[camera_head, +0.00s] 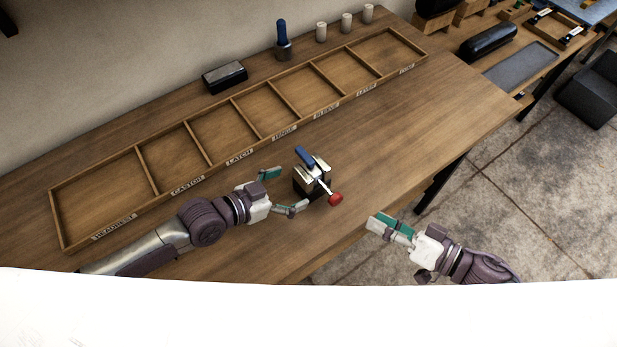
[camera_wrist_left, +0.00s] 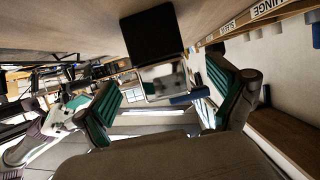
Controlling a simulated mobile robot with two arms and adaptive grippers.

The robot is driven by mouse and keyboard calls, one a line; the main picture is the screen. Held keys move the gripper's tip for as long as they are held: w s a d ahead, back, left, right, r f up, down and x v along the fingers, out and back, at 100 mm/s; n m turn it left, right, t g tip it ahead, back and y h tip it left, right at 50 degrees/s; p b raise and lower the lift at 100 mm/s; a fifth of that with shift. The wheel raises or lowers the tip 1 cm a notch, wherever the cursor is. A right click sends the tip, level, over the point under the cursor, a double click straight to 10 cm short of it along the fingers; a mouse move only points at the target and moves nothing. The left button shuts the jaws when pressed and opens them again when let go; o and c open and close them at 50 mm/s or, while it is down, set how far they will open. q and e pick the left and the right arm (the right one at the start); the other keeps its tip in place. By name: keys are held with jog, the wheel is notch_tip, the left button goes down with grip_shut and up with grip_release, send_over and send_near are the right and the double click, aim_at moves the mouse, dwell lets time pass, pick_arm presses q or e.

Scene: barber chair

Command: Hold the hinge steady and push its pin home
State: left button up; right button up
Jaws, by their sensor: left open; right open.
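A small black block with pale metal parts (camera_head: 312,178) stands on the table, apparently the hinge in its holder. A blue piece (camera_head: 305,156) sticks up from its top and a red-ended rod (camera_head: 335,199) juts toward the front right. I cannot tell which part is the pin. My left gripper (camera_head: 287,190) is open just left of the block, fingers apart. In the left wrist view, the black block (camera_wrist_left: 152,36) and a metal plate (camera_wrist_left: 160,80) show between the open fingers (camera_wrist_left: 165,90). My right gripper (camera_head: 384,226) is open and empty, right of the red end, near the table's front edge.
A long wooden tray (camera_head: 140,166) with labelled, empty compartments lies behind. A black box (camera_head: 224,77), a blue-handled tool (camera_head: 282,42) and pale cylinders (camera_head: 321,32) stand at the back. The table (camera_head: 435,115) is clear to the right of the block.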

aim_at(338, 202)
pick_arm(q)
jog(key=x, duration=0.7)
jog(key=shift+f, duration=0.1)
jog(key=shift+c, duration=0.4)
jog(key=c, duration=1.7)
pick_arm(e)
jog(key=shift+c, duration=1.1)
jog(key=s+m, duration=0.1)
jog(key=m, duration=0.1)
jog(key=s+m+t, duration=0.1)
jog(key=s+f+m, duration=0.1)
jog(key=m, duration=0.1)
jog(key=shift+s+a+m+t, duration=0.3)
jog(key=shift+s+a+t, duration=0.1)
grip_shut()
jog(key=w+a+m+t, duration=0.1)
jog(key=w+a+m, duration=0.1)
jog(key=w+a+m+t+h, duration=0.1)
jog(key=w+a+m, duration=0.1)
jog(key=w, duration=0.1)
jog(key=w+a+f+m+t+h, duration=0.1)
jog(key=w+a+m, duration=0.1)
jog(key=m, duration=0.1)
jog(key=shift+w+a, duration=0.3)
